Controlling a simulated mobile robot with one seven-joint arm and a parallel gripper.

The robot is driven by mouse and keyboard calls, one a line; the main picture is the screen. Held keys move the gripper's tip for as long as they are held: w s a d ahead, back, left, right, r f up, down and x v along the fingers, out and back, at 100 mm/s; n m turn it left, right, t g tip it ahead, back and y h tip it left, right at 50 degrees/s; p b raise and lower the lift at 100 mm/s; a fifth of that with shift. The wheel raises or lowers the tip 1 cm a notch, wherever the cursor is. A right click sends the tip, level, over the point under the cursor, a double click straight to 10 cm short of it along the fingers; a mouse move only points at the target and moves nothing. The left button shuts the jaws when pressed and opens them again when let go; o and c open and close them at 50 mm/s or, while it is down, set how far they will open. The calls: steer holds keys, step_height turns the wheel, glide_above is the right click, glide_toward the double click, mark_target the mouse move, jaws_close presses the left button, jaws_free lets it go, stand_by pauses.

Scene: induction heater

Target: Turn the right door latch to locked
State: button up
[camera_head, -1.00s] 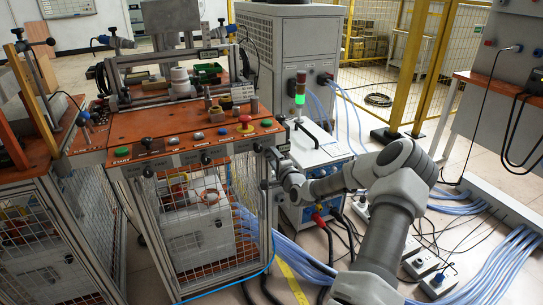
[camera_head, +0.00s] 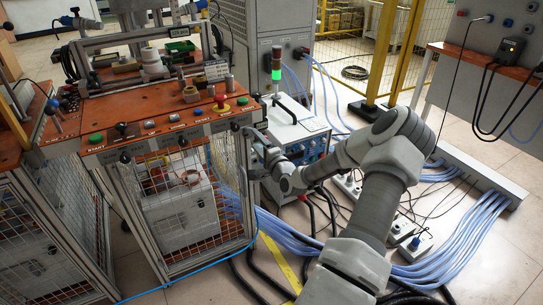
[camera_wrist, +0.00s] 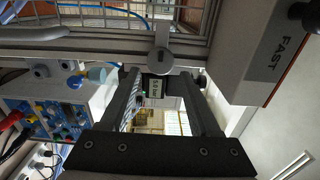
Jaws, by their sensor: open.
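The right door latch (camera_wrist: 162,61) shows in the wrist view as a round grey hub with a short bar running up the picture, beside the mesh door (camera_wrist: 90,18). My gripper (camera_wrist: 163,74) is open there, one finger left and one right of the hub, with a visible gap between them. I cannot tell whether the fingers touch the latch. In the head view my gripper (camera_head: 257,138) is at the right front edge of the heater cabinet, below the orange top (camera_head: 150,105). The latch is too small and covered to make out there.
A panel marked FAST (camera_wrist: 272,55) with a black knob (camera_wrist: 302,14) lies close right of my gripper in the wrist view. A white and blue unit (camera_head: 290,125) stands right of the cabinet. Cables (camera_head: 300,240) cover the floor beside my arm.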

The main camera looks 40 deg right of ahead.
steer(key=p+v, duration=0.1)
steer(key=v, duration=1)
steer(key=shift+s+p, duration=0.15)
steer(key=shift+p, duration=0.25)
steer(key=shift+d, duration=0.1)
